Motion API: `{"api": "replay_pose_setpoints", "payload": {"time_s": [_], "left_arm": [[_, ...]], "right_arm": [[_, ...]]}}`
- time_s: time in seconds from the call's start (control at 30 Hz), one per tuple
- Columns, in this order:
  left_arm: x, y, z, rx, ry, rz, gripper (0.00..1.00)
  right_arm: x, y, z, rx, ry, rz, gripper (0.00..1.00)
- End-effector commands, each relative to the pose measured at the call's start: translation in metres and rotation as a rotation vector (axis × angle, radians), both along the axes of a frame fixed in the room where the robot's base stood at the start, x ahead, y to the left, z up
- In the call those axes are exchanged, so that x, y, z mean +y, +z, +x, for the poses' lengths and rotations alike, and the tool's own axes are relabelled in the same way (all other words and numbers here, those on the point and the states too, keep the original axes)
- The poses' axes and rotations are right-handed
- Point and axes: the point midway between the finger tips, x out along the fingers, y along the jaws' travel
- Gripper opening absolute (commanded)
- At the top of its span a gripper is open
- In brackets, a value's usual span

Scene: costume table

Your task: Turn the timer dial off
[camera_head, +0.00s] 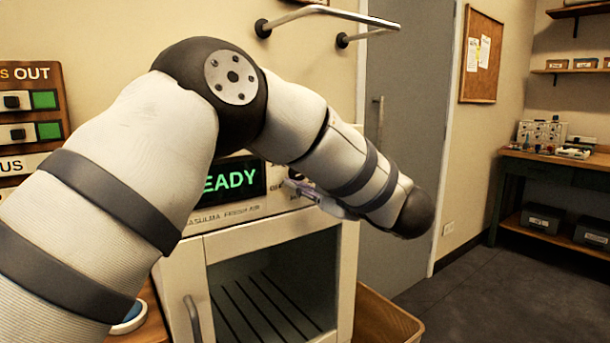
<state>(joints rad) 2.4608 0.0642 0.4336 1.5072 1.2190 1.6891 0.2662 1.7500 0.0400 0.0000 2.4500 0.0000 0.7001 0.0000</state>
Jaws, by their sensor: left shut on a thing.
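A white cabinet (275,232) with a glass door has a control panel on top, with a green display (243,181) whose visible letters are "EADY". My left arm crosses in front of the panel and hides much of it. My left gripper (299,184) is at the panel's right part, just right of the display, and shows only in small part below the forearm. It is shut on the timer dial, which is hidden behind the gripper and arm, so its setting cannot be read. My right gripper is not in view.
The cabinet door has a metal handle (193,318). A wooden board with green-marked switches (46,100) is on the left wall. A metal rail (330,14) sticks out above. A wooden bin (388,322) stands right of the cabinet. A workbench (560,160) is far right; floor between is clear.

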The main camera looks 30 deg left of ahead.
Motion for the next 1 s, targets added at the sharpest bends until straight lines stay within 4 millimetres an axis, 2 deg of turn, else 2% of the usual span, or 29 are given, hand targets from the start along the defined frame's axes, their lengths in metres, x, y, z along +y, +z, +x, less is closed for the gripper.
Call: {"api": "replay_pose_setpoints", "payload": {"time_s": [0.2,0.5,1.0], "left_arm": [[0.0001,-0.0006,0.0000,-0.154,0.000,-0.064,0.00],[0.0001,-0.0013,0.0000,-0.298,-0.001,-0.125,0.00],[0.0001,-0.0013,0.0000,-0.357,-0.001,-0.148,0.00]], "right_arm": [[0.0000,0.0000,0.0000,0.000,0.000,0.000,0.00],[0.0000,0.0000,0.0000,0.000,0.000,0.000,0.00],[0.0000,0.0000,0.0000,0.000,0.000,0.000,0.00]]}}
